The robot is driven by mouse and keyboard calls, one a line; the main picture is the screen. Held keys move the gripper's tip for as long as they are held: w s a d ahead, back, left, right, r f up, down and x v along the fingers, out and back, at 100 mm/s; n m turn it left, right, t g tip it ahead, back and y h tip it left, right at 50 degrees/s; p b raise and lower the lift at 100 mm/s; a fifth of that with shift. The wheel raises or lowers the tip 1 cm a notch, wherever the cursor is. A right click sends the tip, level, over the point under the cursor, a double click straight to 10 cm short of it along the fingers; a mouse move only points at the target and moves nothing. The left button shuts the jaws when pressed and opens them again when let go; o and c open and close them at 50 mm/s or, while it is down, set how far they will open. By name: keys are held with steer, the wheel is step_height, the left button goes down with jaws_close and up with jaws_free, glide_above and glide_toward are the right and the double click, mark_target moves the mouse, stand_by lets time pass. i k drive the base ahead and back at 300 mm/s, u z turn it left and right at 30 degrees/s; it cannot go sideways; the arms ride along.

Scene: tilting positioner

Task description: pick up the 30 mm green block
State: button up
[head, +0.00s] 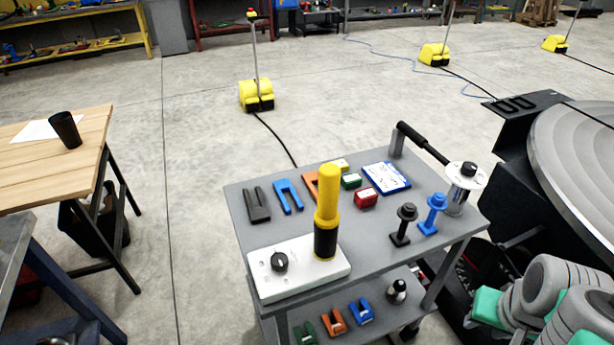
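The green block (351,182) sits on the grey top of the cart (235,205), toward its back middle. It is small, with a pale top face. A red block (366,199) is just in front of it to the right, and a yellow block (341,165) is just behind it. The tall yellow-and-black cylinder (327,205) stands to the front left of the green block without covering it. My gripper is not in view; grey and green links, apparently of my arm, show at the bottom right.
Left of the blocks lie orange, blue and dark fork-shaped pieces (257,204). A white-and-blue card (386,177) lies to the right. Black and blue knobbed posts (433,213) and a black-handled device (463,185) stand on the right side. A white dial box (300,280) fills the front left.

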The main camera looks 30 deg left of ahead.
mark_target(350, 182)
steer(key=u, duration=0.7)
steer(key=k, duration=0.5)
steer(key=z, duration=0.65)
steer(key=i, duration=0.7)
steer(key=u, duration=1.1)
